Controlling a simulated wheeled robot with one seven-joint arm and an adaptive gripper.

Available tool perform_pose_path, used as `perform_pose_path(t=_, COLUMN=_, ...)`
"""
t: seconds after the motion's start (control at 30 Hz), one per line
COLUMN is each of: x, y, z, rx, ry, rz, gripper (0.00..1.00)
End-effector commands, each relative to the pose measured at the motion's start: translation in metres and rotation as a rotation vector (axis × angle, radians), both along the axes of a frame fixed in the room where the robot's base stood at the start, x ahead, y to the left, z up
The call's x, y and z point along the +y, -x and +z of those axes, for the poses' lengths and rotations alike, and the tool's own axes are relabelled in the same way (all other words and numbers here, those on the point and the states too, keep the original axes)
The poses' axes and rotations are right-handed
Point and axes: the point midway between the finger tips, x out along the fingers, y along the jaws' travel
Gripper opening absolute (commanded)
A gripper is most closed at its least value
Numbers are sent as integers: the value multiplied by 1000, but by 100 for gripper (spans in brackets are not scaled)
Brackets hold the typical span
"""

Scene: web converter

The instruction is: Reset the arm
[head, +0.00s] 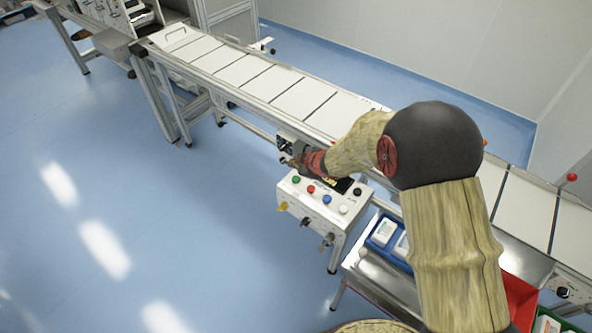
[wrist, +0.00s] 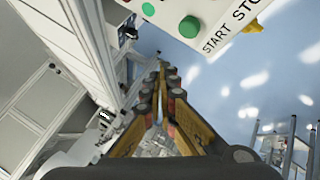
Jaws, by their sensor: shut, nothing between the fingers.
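My gripper (head: 288,161) is at the end of my arm, above and just beyond the left back corner of a white control box. In the wrist view my gripper (wrist: 162,68) has its two fingers together at the tips, with nothing between them. The control box (head: 322,210) has green, red, blue and white buttons on top and knobs or switches on its front. The wrist view shows part of the box (wrist: 240,15) with a green button (wrist: 190,27) and the words START and STOP. The fingers appear apart from the box.
A long conveyor (head: 260,78) with white panels runs behind the box. A metal cart (head: 375,280) at right holds a blue bin (head: 381,232) and a red bin (head: 521,298). The blue floor (head: 150,180) at left is clear.

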Motion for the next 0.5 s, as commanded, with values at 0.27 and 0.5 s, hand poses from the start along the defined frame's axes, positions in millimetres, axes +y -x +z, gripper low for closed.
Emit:
perform_pose_path(t=0.27, x=-3, y=0, z=-2, rx=7, ry=7, rz=-10, gripper=0)
perform_pose_path(t=0.5, x=-63, y=31, z=-41, rx=168, ry=122, rz=-230, gripper=0)
